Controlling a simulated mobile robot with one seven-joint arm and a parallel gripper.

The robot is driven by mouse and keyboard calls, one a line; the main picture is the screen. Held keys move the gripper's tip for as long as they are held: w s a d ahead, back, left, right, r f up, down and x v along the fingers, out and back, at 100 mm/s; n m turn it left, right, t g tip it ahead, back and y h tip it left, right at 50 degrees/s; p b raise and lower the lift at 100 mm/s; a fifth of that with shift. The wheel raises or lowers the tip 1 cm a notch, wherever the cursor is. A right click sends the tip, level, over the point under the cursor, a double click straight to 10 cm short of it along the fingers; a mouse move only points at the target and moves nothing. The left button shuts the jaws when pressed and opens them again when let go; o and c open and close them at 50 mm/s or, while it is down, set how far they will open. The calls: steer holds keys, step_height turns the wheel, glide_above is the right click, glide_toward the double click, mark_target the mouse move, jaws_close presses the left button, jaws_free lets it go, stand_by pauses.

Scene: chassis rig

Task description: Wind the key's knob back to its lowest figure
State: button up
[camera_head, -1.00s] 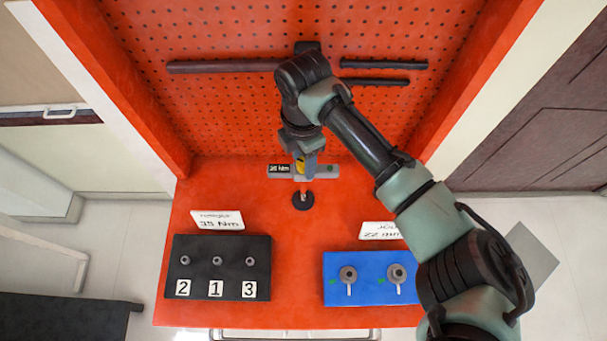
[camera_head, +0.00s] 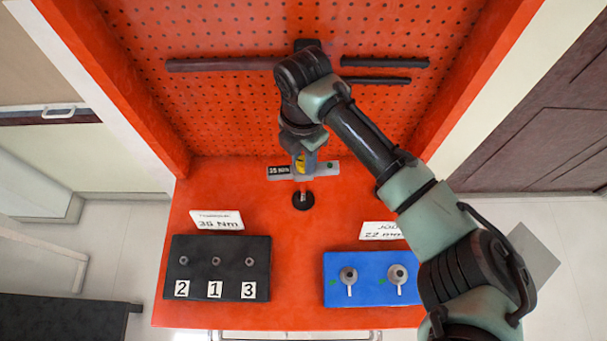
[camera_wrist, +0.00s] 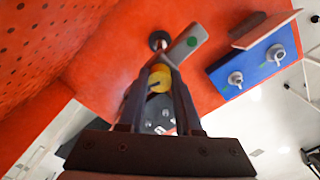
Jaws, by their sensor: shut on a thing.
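The key is a grey bar (camera_head: 328,170) lying level above the bench on a short post with a round black foot (camera_head: 302,202). Its dark display at the left end reads 35 Nm. Its yellow knob (camera_head: 300,161) is partly covered by my fingers. My gripper (camera_head: 306,163) points down from above and is shut on the knob. Any scale marks on the knob are too small to read.
A blue block (camera_head: 372,290) with two joints stands front right by a 22 mm card (camera_head: 383,231). Dark bars hang on the red pegboard (camera_head: 225,66).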

steer(key=n+b, duration=0.1)
steer(key=n, duration=0.3)
steer(key=shift+n+b, duration=0.7)
steer(key=shift+n, duration=1.5)
steer(key=o, duration=0.8)
steer(key=shift+o, duration=0.2)
